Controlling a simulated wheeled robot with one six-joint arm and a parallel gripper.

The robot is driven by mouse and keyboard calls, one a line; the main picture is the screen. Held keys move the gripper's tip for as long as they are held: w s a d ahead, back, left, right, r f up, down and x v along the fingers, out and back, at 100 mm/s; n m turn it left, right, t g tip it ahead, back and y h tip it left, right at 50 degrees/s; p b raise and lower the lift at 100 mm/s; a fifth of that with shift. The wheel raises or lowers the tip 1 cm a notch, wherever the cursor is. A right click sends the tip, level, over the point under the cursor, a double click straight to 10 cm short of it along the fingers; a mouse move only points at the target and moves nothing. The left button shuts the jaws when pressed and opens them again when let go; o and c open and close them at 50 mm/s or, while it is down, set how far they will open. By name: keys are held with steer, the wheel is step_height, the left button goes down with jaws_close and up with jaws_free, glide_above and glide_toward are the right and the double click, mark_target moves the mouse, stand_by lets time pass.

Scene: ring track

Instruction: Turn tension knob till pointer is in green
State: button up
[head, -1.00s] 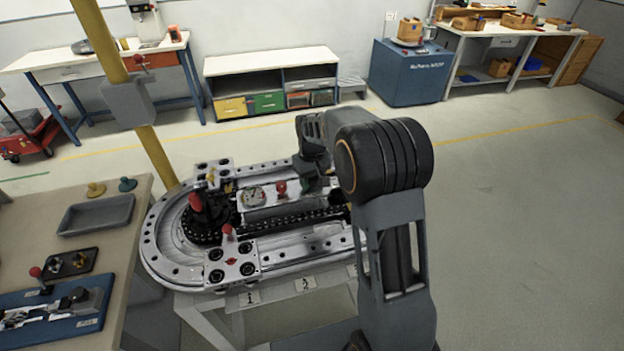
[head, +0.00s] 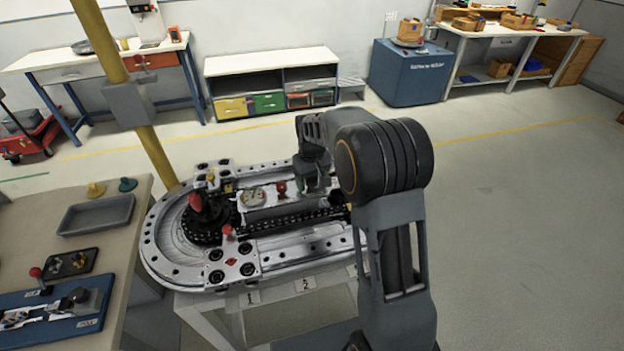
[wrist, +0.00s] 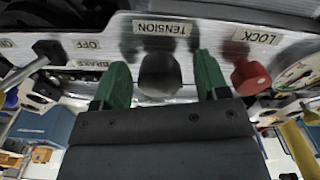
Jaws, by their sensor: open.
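The tension knob (wrist: 160,75) is a dark round knob below the TENSION label on the pale panel in the wrist view. My gripper (wrist: 161,84) is open, with one green finger on each side of the knob. Whether either finger touches it I cannot tell. The dial gauge (wrist: 297,76) is partly cut off at the right of the wrist view. It also shows on the ring track in the head view (head: 252,197), too small to read its pointer or green zone. The knob is hidden behind my arm in the head view.
A red LOCK knob (wrist: 250,77) sits close to the right finger. A dark lever (wrist: 48,49) by the OFF label is on the left. In the head view, a red-topped post (head: 196,203) stands at the track's left end, and a workbench (head: 150,205) is further left.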

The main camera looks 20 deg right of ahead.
step_height(320, 180, up, 14)
stand_by(0.6)
steer(key=shift+f, duration=0.1)
steer(key=s+f+m+t, duration=0.1)
steer(key=s+f+t, duration=0.1)
steer(key=s, duration=0.9)
steer(key=s+f+m+t, duration=0.1)
steer(key=s+f+t, duration=0.1)
steer(key=s, duration=1)
steer(key=shift+f+m, duration=0.4)
steer(key=shift+c, duration=0.3)
